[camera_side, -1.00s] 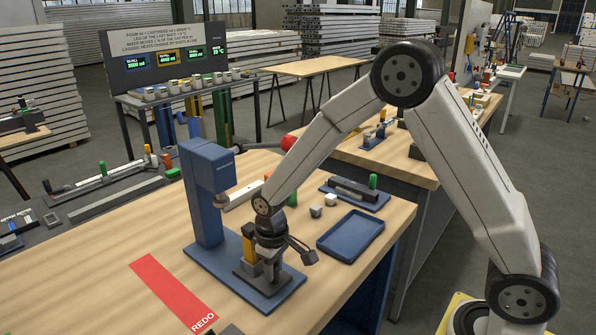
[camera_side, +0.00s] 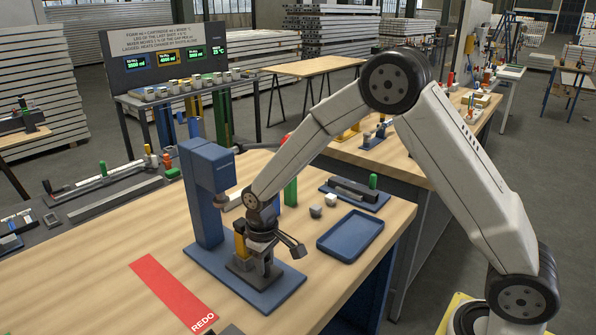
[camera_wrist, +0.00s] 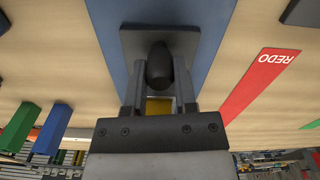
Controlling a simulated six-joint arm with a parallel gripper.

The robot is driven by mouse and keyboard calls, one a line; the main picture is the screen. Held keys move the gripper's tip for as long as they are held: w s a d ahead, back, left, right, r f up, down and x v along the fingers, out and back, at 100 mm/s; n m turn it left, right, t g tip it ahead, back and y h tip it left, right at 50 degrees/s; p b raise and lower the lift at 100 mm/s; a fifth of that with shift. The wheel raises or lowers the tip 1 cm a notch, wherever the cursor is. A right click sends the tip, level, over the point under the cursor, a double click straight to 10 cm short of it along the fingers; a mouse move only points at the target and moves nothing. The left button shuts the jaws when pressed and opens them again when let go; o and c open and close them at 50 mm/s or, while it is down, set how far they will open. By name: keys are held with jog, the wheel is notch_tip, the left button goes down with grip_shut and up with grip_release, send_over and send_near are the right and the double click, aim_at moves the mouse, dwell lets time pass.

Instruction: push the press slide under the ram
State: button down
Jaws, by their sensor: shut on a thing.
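The blue press (camera_side: 205,190) stands on a blue base plate (camera_side: 278,294), its ram (camera_side: 221,202) hanging below the head. The dark press slide (camera_side: 238,269) lies on that plate, in front of the column and right of the ram in the side view. A yellow block (camera_side: 240,246) stands at the slide, beside the gripper's left. My gripper (camera_side: 264,267) points down over the slide. In the wrist view its fingers (camera_wrist: 160,85) flank the slide's dark upright knob (camera_wrist: 160,66) above the slide plate (camera_wrist: 187,42). The exact finger contact is hard to see.
A red REDO strip (camera_side: 172,293) lies front left. A rack with a green-knobbed part (camera_side: 355,192) is behind the tray.

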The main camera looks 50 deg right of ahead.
jog(key=shift+w, duration=1.15)
jog(key=shift+c, duration=2)
grip_release()
notch_tip(320, 180, up, 8)
jog(key=shift+f, duration=0.1)
